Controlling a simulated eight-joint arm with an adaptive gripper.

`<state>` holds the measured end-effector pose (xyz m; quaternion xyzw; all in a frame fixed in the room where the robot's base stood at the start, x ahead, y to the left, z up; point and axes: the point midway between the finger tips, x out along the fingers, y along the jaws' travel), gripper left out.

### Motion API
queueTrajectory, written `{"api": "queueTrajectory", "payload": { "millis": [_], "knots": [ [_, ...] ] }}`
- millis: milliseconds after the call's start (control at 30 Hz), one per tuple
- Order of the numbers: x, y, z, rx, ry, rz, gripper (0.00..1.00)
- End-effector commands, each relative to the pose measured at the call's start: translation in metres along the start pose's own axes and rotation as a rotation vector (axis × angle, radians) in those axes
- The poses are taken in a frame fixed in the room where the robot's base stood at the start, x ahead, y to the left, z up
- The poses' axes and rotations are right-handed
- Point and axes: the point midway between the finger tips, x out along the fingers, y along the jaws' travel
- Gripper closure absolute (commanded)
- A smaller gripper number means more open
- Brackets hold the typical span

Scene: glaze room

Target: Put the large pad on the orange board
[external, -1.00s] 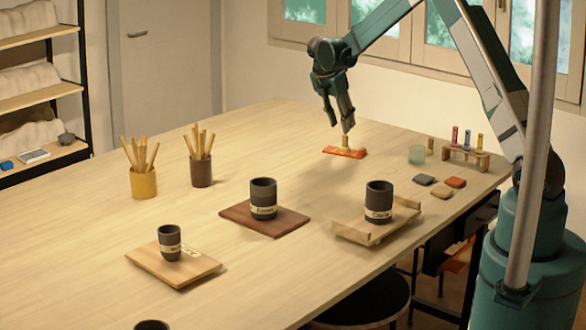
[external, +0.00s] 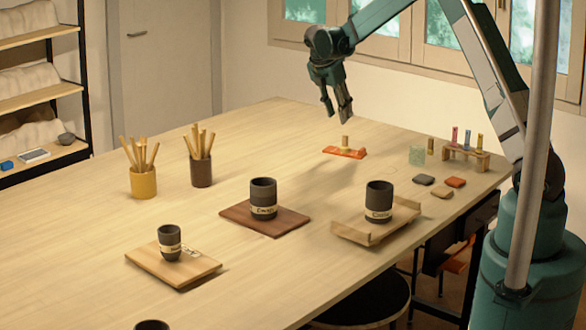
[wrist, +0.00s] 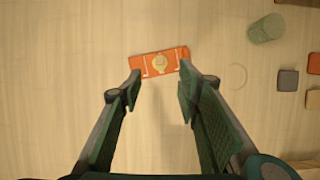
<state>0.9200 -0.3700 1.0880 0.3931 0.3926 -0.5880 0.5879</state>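The orange board (external: 333,152) lies flat at the far side of the table; it also shows in the wrist view (wrist: 180,54). I cannot tell whether this cylinder is the large pad. My gripper (external: 339,121) is above the board, apart from the cylinder. In the wrist view its fingers (wrist: 160,75) are spread with nothing between them.
Dark cups on boards stand nearer.

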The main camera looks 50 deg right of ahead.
Motion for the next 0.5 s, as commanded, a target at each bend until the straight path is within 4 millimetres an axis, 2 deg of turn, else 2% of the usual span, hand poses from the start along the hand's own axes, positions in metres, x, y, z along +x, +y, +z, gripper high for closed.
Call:
{"api": "queueTrajectory", "payload": {
  "millis": [267, 500],
  "knots": [
    [-0.009, -0.003, -0.002, 0.017, 0.003, 0.008, 0.67],
    [-0.045, -0.017, -0.012, 0.092, 0.016, 0.041, 0.67]
  ]
}}
